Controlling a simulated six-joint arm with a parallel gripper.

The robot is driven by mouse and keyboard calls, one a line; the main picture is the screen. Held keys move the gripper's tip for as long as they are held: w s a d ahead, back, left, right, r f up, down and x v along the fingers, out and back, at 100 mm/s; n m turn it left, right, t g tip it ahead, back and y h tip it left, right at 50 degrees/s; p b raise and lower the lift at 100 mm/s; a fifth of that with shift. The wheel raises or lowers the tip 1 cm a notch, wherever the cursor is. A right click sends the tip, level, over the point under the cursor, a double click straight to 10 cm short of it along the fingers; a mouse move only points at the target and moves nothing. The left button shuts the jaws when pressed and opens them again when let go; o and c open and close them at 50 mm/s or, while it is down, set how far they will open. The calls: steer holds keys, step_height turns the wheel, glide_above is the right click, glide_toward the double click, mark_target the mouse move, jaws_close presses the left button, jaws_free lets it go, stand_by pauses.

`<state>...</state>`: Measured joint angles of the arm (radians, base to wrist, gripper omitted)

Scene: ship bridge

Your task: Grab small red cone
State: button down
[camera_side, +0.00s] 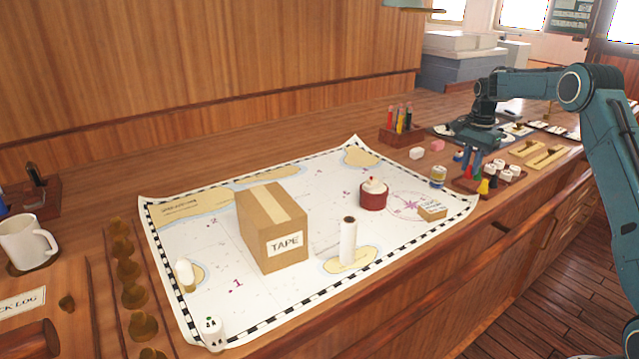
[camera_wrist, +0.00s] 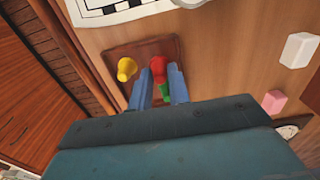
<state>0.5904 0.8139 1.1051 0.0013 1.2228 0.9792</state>
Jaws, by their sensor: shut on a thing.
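The small red cone (camera_side: 469,173) is at the dark wooden tray on the right of the counter. In the wrist view the red cone (camera_wrist: 158,68) sits between the tips of my gripper (camera_wrist: 158,76), which is shut on it. My gripper (camera_side: 473,162) points down over the tray in the side view. A yellow cone (camera_wrist: 126,69) stands just left of the fingers; it also shows in the side view (camera_side: 483,187). A green piece (camera_wrist: 165,91) shows between the fingers, partly hidden. I cannot tell whether the red cone is clear of the tray.
The tray (camera_wrist: 172,46) also holds several white-topped pieces (camera_side: 506,172) in the side view. A white block (camera_side: 417,153) and a pink block (camera_side: 437,145) lie nearby. A chart (camera_side: 300,190) bears a tape box (camera_side: 272,230), a white roll (camera_side: 348,243) and a red round container (camera_side: 373,198).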

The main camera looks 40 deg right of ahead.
step_height(320, 180, up, 18)
steer(key=shift+f, duration=0.2)
stand_by(0.4)
stand_by(0.7)
